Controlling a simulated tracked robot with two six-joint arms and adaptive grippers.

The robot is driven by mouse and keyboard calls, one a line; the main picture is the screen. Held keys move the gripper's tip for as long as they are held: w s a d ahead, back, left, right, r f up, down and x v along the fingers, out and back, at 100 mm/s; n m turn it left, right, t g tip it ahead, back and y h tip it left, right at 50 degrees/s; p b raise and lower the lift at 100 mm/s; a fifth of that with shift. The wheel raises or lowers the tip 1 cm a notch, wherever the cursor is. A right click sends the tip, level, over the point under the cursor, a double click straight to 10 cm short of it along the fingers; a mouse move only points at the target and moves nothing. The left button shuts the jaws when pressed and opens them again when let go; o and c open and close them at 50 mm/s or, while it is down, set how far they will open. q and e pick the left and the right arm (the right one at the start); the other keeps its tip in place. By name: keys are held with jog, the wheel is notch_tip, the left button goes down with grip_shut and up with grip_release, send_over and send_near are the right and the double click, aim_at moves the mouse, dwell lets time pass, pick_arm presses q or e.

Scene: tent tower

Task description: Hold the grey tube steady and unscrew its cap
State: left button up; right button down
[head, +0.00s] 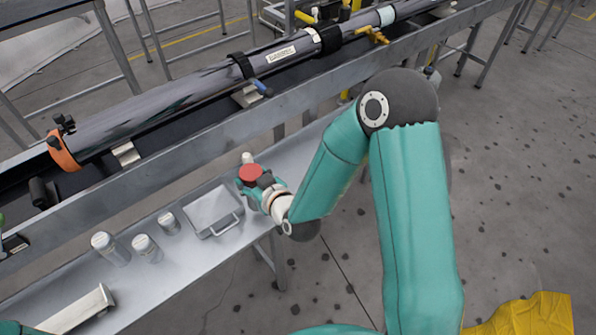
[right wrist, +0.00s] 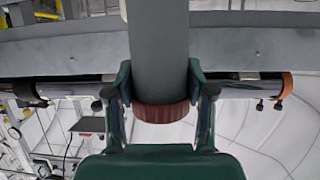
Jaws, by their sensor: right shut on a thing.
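The grey tube (right wrist: 158,45) is held between the fingers of my right gripper (right wrist: 160,85). In the right wrist view the tube runs up out of the picture, and its ribbed red-brown cap (right wrist: 163,117) is at the lower end, close to the palm. In the head view the cap (head: 251,173) shows as a red disc facing up, beside my right gripper (head: 258,184), above the bench's right end. The gripper hides most of the tube there. The cap is on the tube. My left gripper is not in view.
A grey metal bench (head: 185,262) carries a handled tray (head: 213,210) and several capped containers (head: 112,249). A long metal channel (head: 65,322) lies at its front left. Behind it, a railed trough (head: 150,155) holds a long dark tube assembly (head: 185,97).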

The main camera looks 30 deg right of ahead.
jog(key=shift+d, duration=0.1)
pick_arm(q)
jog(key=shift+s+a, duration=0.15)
pick_arm(e)
jog(key=shift+s+d+r, duration=0.1)
jog(key=shift+s+d, duration=0.05)
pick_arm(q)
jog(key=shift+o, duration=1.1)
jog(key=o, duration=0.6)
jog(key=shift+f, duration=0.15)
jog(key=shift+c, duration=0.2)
pick_arm(e)
jog(key=w+d+r+m+h, duration=0.1)
jog(key=w+d+r, duration=0.2)
jog(key=d+r, duration=0.5)
jog(key=w+d+r+m+h, duration=0.1)
jog(key=w+d+r, duration=0.2)
jog(key=d+r, duration=0.5)
notch_tip(320, 180, down, 20)
jog(key=d, duration=0.1)
jog(key=shift+s+f, duration=0.15)
jog(key=shift+s, duration=0.1)
